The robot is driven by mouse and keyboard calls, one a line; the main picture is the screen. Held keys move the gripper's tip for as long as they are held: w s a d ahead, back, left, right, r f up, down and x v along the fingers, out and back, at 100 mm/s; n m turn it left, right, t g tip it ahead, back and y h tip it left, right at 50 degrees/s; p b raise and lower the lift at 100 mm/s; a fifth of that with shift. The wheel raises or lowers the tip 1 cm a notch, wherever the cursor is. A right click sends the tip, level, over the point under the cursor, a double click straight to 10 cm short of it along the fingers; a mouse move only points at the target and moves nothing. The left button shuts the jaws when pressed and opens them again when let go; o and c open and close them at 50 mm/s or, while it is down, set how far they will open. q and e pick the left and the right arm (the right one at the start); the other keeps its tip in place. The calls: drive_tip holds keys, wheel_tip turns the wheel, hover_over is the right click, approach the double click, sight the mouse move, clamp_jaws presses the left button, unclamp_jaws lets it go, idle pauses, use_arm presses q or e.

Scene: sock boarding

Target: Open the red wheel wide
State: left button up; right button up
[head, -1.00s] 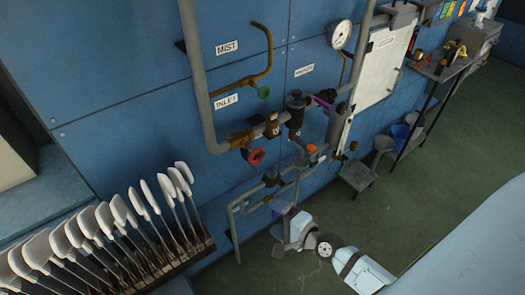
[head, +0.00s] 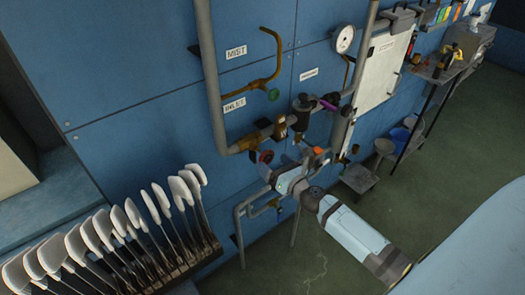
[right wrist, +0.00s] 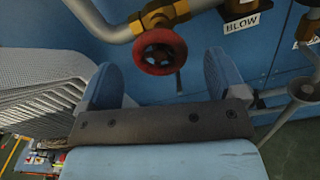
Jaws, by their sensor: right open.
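The red wheel (head: 265,156) sits on the brass valve fitting of the grey pipe on the blue wall, below the INLET label. In the right wrist view the red wheel (right wrist: 147,64) is a round handwheel hanging under a brass valve (right wrist: 160,14). My right gripper (right wrist: 160,80) is open, its two blue fingers spread to either side just below the wheel, apart from it as far as I can tell. In the head view my right gripper (head: 280,171) is just below and right of the wheel. My left gripper is not in view.
A green wheel (head: 273,94) is on the brass pipe above. A pressure gauge (head: 344,39) and a white panel (head: 383,70) are to the right. A rack of white paddle-shaped boards (head: 100,235) stands at lower left. A BLOW label (right wrist: 242,23) is near the wheel.

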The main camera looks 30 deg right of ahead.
sight(268, 159)
drive_tip(key=w, duration=0.6)
drive_tip(key=shift+a, duration=0.25)
drive_tip(key=shift+c, duration=0.5)
drive_tip(key=c, duration=0.8)
